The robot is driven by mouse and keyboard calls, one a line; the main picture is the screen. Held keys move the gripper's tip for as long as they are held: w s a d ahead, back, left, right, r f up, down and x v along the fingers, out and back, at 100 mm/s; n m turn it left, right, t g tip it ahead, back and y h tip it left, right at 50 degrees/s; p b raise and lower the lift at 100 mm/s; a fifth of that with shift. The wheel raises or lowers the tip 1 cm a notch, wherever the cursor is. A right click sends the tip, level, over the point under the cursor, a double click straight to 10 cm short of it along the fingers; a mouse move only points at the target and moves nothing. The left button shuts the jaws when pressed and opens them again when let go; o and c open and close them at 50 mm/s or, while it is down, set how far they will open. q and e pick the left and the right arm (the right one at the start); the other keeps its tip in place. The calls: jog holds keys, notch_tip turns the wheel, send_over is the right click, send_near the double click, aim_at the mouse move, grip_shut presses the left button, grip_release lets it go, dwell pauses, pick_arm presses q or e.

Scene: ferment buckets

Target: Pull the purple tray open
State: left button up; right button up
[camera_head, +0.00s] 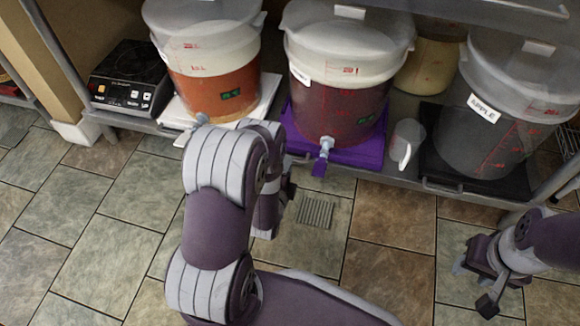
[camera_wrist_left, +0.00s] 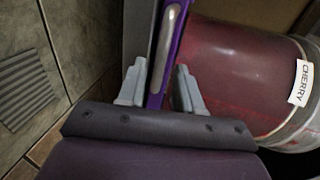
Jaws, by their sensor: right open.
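The purple tray (camera_head: 350,154) sits on the low shelf under the bucket of dark red liquid (camera_head: 340,115), with a purple tab at its front. In the left wrist view the tray's purple front edge (camera_wrist_left: 178,30), with a pale metallic strip, runs down between the fingers of my left gripper (camera_wrist_left: 160,90). Those fingers are apart, one on each side, and I see no clear grip. In the head view my left gripper (camera_head: 285,190) is mostly hidden behind my arm, near the tray's front left. My right gripper (camera_head: 476,280) is open and empty at lower right.
A white tray (camera_head: 268,88) under an orange bucket (camera_head: 215,90) is at left, and a black tray (camera_head: 445,176) under the apple bucket (camera_head: 500,110) at right. A clear jug (camera_head: 405,142) stands between. A floor drain (camera_head: 315,212) lies in front; the tiled floor is clear.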

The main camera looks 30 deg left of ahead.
pick_arm(q)
jog(key=b+x, duration=0.1)
jog(key=x, duration=0.3)
jog(key=shift+w+b, duration=0.1)
jog(key=shift+b, duration=0.2)
grip_shut()
pick_arm(e)
notch_tip(320, 180, down, 2)
jog(key=shift+f, duration=0.2)
